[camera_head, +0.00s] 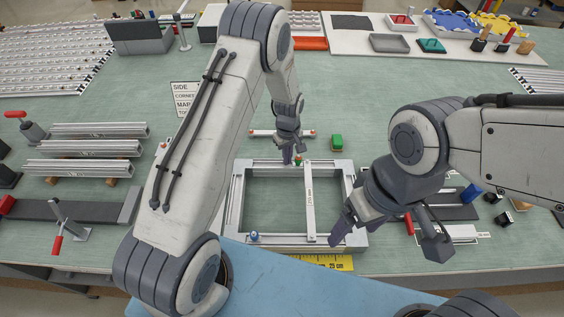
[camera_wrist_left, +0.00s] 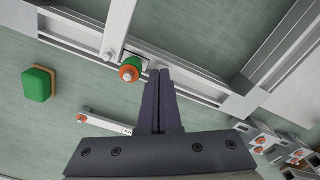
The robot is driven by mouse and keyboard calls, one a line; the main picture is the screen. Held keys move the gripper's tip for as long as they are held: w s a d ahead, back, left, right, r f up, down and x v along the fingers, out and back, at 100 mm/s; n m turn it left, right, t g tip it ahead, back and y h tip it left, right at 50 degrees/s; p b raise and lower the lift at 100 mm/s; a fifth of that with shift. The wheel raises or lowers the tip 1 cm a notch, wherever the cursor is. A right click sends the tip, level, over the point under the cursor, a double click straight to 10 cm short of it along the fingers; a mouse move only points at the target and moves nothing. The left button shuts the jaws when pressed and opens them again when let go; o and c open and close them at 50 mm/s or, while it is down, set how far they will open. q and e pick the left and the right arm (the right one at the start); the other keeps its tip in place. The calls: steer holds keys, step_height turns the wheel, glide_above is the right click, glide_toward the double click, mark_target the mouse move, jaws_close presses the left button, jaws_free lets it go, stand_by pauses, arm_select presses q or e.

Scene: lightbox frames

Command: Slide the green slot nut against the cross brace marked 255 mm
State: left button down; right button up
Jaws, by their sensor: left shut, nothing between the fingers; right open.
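The green slot nut (camera_head: 299,161) sits on the far rail of the aluminium frame (camera_head: 237,205), just left of the cross brace (camera_head: 310,205). In the left wrist view the nut (camera_wrist_left: 131,69) has an orange-red top and stands close beside the brace end (camera_wrist_left: 117,25); I cannot tell whether they touch. The brace carries a white label, too small to read surely. My left gripper (camera_head: 287,157) is shut and empty; its fingertips (camera_wrist_left: 159,73) are at the rail beside the nut, on the side away from the brace. My right gripper (camera_head: 386,238) is open near the frame's front right corner.
A green block (camera_head: 337,143) lies behind the frame, near a red-ended bar (camera_head: 265,133). A blue knob (camera_head: 254,236) sits on the front rail. A yellow ruler (camera_head: 335,262) lies in front. Spare profiles (camera_head: 95,148) lie at left. The frame's inside is clear.

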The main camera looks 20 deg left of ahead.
arm_select(q)
step_height(320, 180, up, 7)
steer(key=p, duration=0.4)
steer(key=shift+p, duration=0.3)
stand_by(0.3)
steer(key=s+d+r+m+b, duration=0.6)
steer(key=s+d+r+m, duration=0.2)
steer(key=s+d+r, duration=0.3)
steer(key=s+r+m+h+b, duration=0.1)
steer(key=s+m+b, duration=0.4)
steer(key=s, duration=1.5)
steer(key=r+m, duration=0.1)
steer(key=m, duration=0.2)
steer(key=shift+a+m, duration=0.3)
steer(key=shift+a, duration=0.1)
